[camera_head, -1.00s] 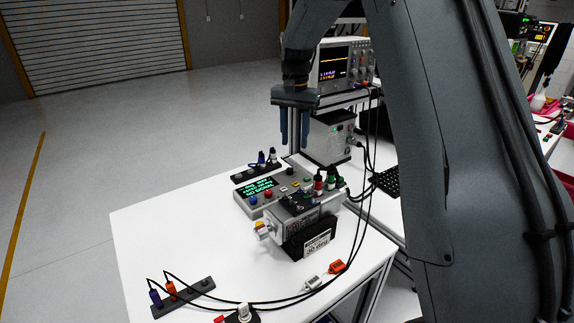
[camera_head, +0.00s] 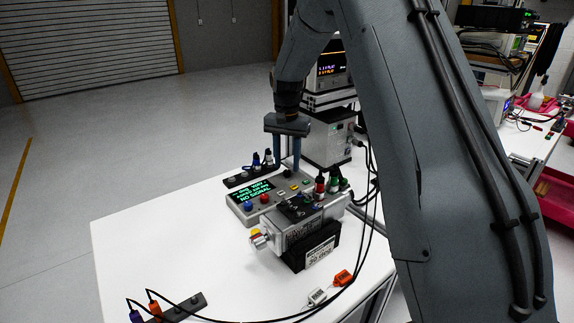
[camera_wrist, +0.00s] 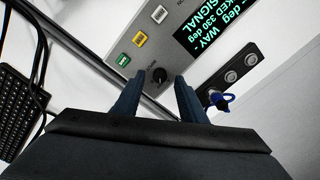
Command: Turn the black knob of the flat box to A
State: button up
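The flat box (camera_head: 240,212) is a grey slab on the white table, with a lit green-text display and coloured buttons on top. Its black knob (camera_wrist: 160,76) is small and round with a light pointer mark, in the wrist view; the tiny lettering beside it cannot be read. In the head view the knob is hard to make out near the fingertips. My gripper (camera_head: 286,166) points down over the back of the flat box. In the wrist view my gripper (camera_wrist: 159,82) is open, its two blue fingers on either side of the knob. I cannot tell whether they touch it.
A dark connector strip (camera_head: 248,176) with plugs lies behind. Orange and white tags (camera_head: 343,278) and cables lie at the front. The table's left part is clear.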

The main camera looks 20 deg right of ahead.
jog(key=shift+f, duration=1.05)
grip_shut()
jog(key=shift+n, duration=0.3)
jog(key=n, duration=0.4)
jog(key=shift+w+r+n, duration=0.1)
jog(key=shift+n, duration=1.9)
